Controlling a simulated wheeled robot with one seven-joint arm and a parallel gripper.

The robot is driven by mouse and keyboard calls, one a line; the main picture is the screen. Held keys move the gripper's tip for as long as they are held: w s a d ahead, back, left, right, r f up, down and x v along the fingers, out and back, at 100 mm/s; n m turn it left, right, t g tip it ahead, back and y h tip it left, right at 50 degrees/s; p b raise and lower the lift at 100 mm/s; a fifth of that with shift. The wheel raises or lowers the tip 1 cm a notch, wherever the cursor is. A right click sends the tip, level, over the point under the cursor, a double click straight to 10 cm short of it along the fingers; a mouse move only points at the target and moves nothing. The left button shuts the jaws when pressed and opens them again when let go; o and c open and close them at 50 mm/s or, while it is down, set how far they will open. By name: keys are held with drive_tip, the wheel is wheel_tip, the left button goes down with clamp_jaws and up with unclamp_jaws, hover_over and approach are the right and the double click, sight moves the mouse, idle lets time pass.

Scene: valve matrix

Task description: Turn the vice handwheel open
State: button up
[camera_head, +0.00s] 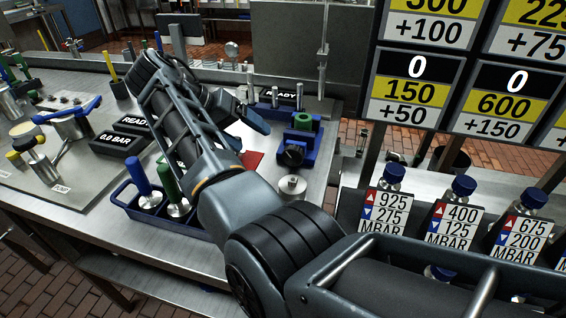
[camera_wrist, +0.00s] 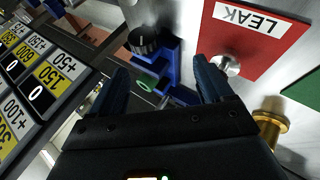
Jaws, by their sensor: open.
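The blue vice (camera_head: 301,143) stands on the metal bench, right of my gripper (camera_head: 243,131). Its black ribbed handwheel (camera_head: 292,156) is on the near side, and a green ring-shaped part (camera_head: 303,121) sits in the vice. In the wrist view, the handwheel (camera_wrist: 145,41) is at the top, beyond the blue vice body (camera_wrist: 172,72), with the green part (camera_wrist: 147,84) lower down. My gripper's dark blue fingers (camera_wrist: 161,68) are spread apart with nothing between them. They appear apart from the handwheel.
A red LEAK plate (camera_wrist: 243,42) with a metal knob (camera_wrist: 228,66) lies beside the vice. A brass fitting (camera_wrist: 269,122) is close to the gripper's right. A blue tray (camera_head: 128,204) holds handled tools. Pressure boards (camera_head: 418,88) and labelled bottles (camera_head: 388,206) stand at right.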

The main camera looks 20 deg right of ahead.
drive_tip(key=m+t+y+b, duration=0.1)
drive_tip(key=y+b, duration=0.1)
drive_tip(key=b, duration=0.3)
approach(289, 155)
drive_tip(key=f, duration=0.2)
drive_tip(key=x, duration=0.5)
drive_tip(key=d+x, duration=0.1)
drive_tip(key=x, duration=0.2)
drive_tip(key=shift+r+p, duration=0.3)
drive_tip(key=shift+p, duration=0.05)
drive_tip(key=c, duration=1.1)
drive_tip(key=shift+o, duration=0.2)
drive_tip(key=shift+r+p, duration=0.15)
drive_tip(key=shift+p, duration=0.25)
drive_tip(key=shift+w+g+h+p, duration=0.1)
drive_tip(key=shift+g+h+p, duration=0.3)
drive_tip(key=shift+h, duration=0.2)
drive_tip(key=o, duration=1.1)
drive_tip(key=shift+c, duration=0.2)
